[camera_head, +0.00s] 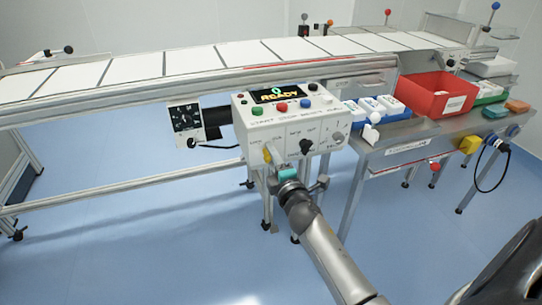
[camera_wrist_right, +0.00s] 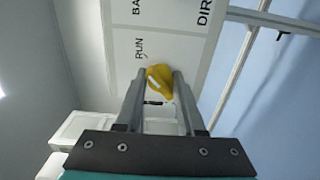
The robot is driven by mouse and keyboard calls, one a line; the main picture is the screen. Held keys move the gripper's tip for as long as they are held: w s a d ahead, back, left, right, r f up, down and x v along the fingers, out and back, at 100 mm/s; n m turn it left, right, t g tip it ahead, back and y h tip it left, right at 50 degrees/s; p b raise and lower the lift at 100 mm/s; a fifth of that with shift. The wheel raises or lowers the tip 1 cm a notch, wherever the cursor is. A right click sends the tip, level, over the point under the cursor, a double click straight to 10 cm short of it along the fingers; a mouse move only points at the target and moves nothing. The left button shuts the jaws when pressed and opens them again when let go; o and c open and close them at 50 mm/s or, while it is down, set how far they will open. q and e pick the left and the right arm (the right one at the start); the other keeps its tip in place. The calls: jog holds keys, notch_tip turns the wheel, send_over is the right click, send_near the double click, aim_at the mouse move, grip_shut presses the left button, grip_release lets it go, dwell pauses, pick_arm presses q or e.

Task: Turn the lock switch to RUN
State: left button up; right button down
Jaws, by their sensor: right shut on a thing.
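The control box (camera_head: 285,122) has a row of coloured buttons and a lit READY display on its sloped top. The yellow lock switch (camera_head: 267,154) is at the left of its front face. It also shows in the right wrist view (camera_wrist_right: 160,82), with a pale mark on it, below the printed word RUN (camera_wrist_right: 139,48). My right gripper (camera_head: 275,163) reaches up to the box front and is shut on the yellow switch, one finger on each side. The head view hides part of the switch, so its exact angle is unclear. My left gripper is not in view.
A black selector knob (camera_head: 306,146) and a grey one (camera_head: 337,137) sit right of the switch. A conveyor with white sheets (camera_head: 190,64) runs behind. A side table (camera_head: 425,125) at right holds a red bin (camera_head: 436,95). The blue floor in front is mostly open.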

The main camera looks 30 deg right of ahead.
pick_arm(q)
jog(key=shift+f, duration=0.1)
pick_arm(e)
jog(key=shift+d+r, duration=0.15)
jog(key=shift+d, duration=0.05)
jog(key=c, duration=0.8)
grip_release()
jog(key=shift+o, duration=1.4)
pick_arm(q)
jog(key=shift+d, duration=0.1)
pick_arm(e)
jog(key=shift+a, duration=0.1)
jog(key=shift+s, duration=0.1)
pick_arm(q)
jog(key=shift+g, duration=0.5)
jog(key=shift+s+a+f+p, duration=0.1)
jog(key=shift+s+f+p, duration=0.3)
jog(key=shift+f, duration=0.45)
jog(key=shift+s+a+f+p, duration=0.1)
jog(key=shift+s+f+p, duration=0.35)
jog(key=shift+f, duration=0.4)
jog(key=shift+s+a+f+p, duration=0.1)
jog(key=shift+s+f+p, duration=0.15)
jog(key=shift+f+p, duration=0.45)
pick_arm(e)
jog(key=v, duration=1.5)
